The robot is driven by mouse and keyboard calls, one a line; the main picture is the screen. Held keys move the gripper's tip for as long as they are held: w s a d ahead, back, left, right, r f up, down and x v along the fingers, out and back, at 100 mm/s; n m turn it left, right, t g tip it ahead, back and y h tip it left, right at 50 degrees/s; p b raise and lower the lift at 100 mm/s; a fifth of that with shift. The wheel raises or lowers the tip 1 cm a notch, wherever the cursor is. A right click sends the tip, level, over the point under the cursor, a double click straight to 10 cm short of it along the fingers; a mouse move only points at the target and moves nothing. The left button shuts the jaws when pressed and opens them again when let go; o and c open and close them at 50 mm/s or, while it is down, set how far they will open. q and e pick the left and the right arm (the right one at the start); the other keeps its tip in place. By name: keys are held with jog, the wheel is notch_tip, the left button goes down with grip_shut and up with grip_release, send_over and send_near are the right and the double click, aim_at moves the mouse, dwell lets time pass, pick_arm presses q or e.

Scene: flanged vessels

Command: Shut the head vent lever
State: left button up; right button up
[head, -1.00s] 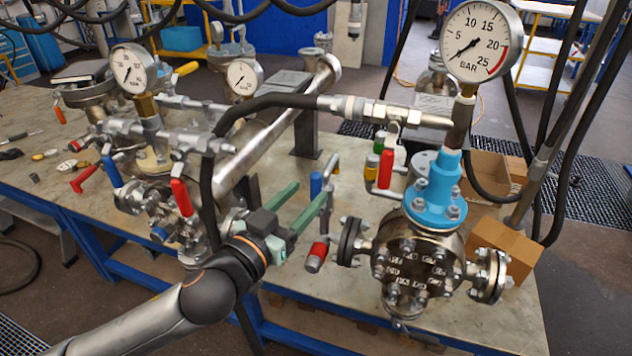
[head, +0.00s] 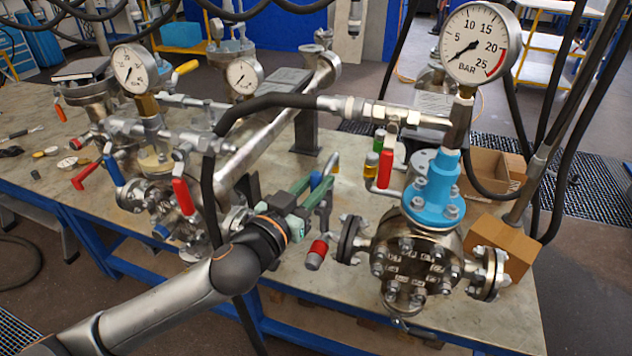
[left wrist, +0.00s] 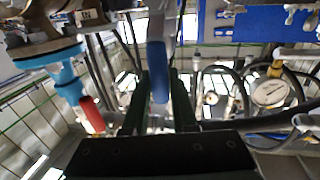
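A blue-handled lever (head: 316,180) stands left of the flanged vessel (head: 405,265) with the blue neck. My left gripper (head: 318,186) is at this handle, with its green fingers reaching in from the lower left. In the left wrist view the blue handle (left wrist: 158,70) lies between the two green fingers (left wrist: 160,95), with a small gap seeming to show on the right. The fingers look open around it; contact is unclear. A red lever (head: 385,168) hangs upright below the pipe tee by the large gauge. No label shows which lever is the head vent. My right gripper is out of view.
A red-capped fitting (head: 317,254) sits just below the gripper. A black hose (head: 262,102) arches above my left arm. A second valve group with a red lever (head: 183,196) stands to the left. A cardboard box (head: 500,248) is at the right.

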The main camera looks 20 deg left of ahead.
pick_arm(q)
grip_shut()
dwell(0.9)
